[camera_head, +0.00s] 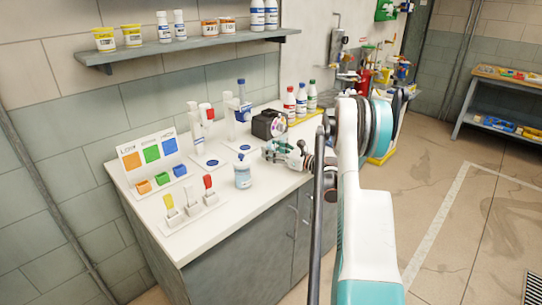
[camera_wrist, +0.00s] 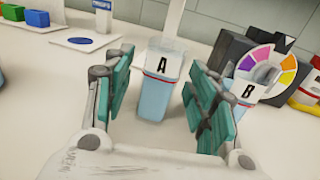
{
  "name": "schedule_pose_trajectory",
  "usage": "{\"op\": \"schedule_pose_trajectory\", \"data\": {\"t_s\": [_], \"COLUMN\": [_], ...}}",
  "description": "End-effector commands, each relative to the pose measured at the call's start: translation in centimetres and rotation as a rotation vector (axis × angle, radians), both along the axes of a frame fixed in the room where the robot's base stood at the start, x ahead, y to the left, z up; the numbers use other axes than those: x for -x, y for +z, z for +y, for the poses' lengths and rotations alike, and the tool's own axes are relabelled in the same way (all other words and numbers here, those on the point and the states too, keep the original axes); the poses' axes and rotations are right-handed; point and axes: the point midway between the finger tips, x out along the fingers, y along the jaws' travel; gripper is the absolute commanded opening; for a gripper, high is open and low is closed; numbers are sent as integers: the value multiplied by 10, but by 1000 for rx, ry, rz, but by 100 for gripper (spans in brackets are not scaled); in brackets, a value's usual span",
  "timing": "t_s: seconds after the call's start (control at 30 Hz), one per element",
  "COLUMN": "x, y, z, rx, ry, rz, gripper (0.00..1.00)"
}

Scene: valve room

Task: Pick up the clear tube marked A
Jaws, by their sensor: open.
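The clear tube marked A (camera_wrist: 158,92) stands upright on the white counter in the wrist view, with a black A on a white label, a thin red and blue band and pale blue contents. My gripper (camera_wrist: 160,72) is open, its teal pads to the left and right of tube A, with visible gaps on both sides. A similar container marked B (camera_wrist: 246,94) stands to the right, partly behind the right finger. In the head view, my gripper (camera_head: 275,152) is low over the counter; I cannot clearly make out tube A there.
A black device with a colour wheel (camera_wrist: 268,66) stands behind B. A loaded shelf (camera_head: 190,47) hangs above.

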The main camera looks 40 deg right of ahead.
Motion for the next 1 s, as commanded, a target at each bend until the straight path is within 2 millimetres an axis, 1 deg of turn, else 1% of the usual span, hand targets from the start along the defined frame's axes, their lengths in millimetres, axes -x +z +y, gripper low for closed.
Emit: {"op": "schedule_pose_trajectory", "data": {"t_s": [0.03,0.1,0.27,0.37,0.4,0.5,0.83,1.0], "x": [-5,-8,-7,-7,-7,-7,-7,-7], "y": [-1,0,1,1,1,1,2,11], "z": [2,2,2,2,2,2,2,2], "rx": [0,0,0,0,0,0,0,0], "ry": [2,1,0,0,0,0,0,0], "rz": [0,0,0,0,0,0,0,0], "gripper": [52,52,52,32,23,2,2,2]}}
